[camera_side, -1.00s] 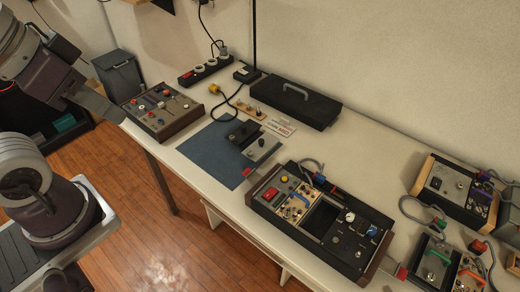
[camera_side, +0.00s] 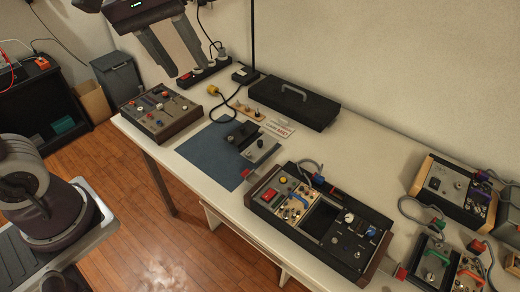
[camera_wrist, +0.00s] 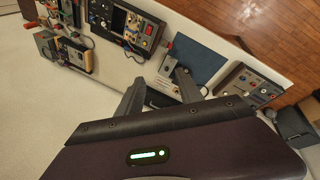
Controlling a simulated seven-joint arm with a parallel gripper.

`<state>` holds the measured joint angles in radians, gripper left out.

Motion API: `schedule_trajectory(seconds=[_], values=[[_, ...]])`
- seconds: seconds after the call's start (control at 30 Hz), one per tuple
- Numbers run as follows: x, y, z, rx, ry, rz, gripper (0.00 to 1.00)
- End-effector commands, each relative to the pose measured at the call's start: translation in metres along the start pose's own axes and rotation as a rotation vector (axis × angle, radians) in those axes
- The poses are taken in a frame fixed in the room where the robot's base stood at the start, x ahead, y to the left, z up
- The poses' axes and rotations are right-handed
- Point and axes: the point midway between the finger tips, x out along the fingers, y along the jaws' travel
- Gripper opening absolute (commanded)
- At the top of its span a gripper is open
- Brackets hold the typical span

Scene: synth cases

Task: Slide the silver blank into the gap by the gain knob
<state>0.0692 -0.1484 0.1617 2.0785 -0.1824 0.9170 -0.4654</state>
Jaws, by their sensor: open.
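A silver-faced blank with a dark knob (camera_side: 262,150) lies on the right side of the blue mat (camera_side: 208,158). A black piece (camera_side: 241,133) lies next to it. In the wrist view the silver blank (camera_wrist: 168,66) is just beyond the fingers. The black rack (camera_side: 283,218) stands to the right of the mat, with a dark rectangular gap (camera_side: 321,216) between a beige module and a dark panel. A white-topped knob (camera_side: 349,217) is on that panel; its label is unreadable. My gripper (camera_side: 183,70) is open and empty, above the back of the table, apart from the blank.
A black case with a handle (camera_side: 290,103) lies behind the mat, with a small sign (camera_side: 279,129) before it. A control box (camera_side: 160,113) stands at left, a power strip (camera_side: 205,72) behind it. Other modules with grey cables (camera_side: 455,190) crowd the right. The table's front strip is clear.

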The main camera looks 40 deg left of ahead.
Motion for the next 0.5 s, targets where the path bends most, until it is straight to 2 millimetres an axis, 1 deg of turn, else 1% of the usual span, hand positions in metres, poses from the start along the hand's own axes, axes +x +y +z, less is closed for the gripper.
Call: schedule_trajectory(seconds=[0.03, 0.07, 0.1, 0.17, 0.2, 0.23, 0.27, 0.3, 0.37, 0.4, 0.5], values=[[0.024, 0.014, -0.026, -0.13, -0.037, -0.026, 0.43], [0.039, 0.022, -0.042, -0.221, -0.053, -0.04, 0.43], [0.063, 0.032, -0.063, -0.34, -0.068, -0.064, 0.43], [0.105, 0.042, -0.091, -0.513, -0.08, -0.109, 0.43], [0.136, 0.047, -0.107, -0.622, -0.079, -0.142, 0.43], [0.16, 0.049, -0.118, -0.699, -0.075, -0.168, 0.43], [0.185, 0.05, -0.127, -0.77, -0.068, -0.195, 0.43], [0.217, 0.049, -0.135, -0.856, -0.055, -0.228, 0.43], [0.262, 0.046, -0.143, -0.966, -0.032, -0.274, 0.43], [0.287, 0.043, -0.145, -1.023, -0.015, -0.299, 0.43], [0.334, 0.035, -0.146, -1.121, 0.017, -0.342, 0.43]])
